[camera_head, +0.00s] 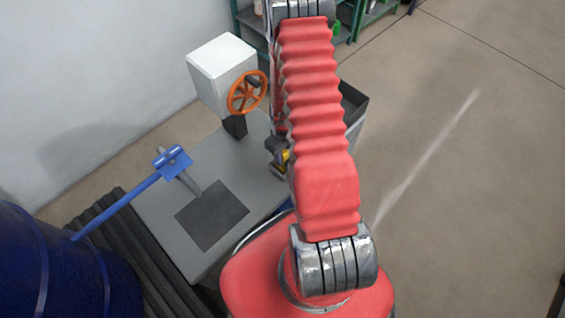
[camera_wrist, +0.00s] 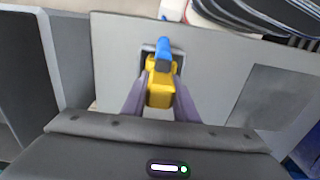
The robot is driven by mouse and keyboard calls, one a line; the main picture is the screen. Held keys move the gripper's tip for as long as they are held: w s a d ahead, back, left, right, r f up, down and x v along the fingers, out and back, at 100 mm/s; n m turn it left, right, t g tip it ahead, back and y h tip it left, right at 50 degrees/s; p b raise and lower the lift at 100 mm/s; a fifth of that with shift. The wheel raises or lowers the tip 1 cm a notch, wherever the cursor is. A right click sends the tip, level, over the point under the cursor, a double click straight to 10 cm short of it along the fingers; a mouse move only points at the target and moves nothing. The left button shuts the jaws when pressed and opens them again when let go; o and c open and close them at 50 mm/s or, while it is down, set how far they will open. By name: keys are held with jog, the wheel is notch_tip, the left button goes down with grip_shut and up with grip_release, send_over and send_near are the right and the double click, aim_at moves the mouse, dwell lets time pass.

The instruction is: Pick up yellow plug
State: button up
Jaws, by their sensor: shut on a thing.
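The yellow plug (camera_wrist: 160,88) is between the two fingers of my gripper (camera_wrist: 160,95) in the wrist view. The gripper is shut on it. A grey part and a blue end (camera_wrist: 163,48) stick out beyond the yellow body, over a small dark patch on the grey tabletop. I cannot tell whether the plug touches the table. In the head view a little of the yellow plug (camera_head: 284,155) shows at the left side of my red arm, which hides most of my gripper.
The grey table (camera_head: 160,215) carries a white box (camera_head: 218,62) with an orange handwheel (camera_head: 247,92), a dark square plate (camera_head: 212,215) and a blue-handled lever (camera_head: 172,160). A dark open bin (camera_head: 353,102) stands right of my arm. A blue barrel (camera_head: 60,265) is at lower left. Floor at right is clear.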

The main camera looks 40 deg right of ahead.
grip_shut()
jog(key=shift+r, duration=5.05)
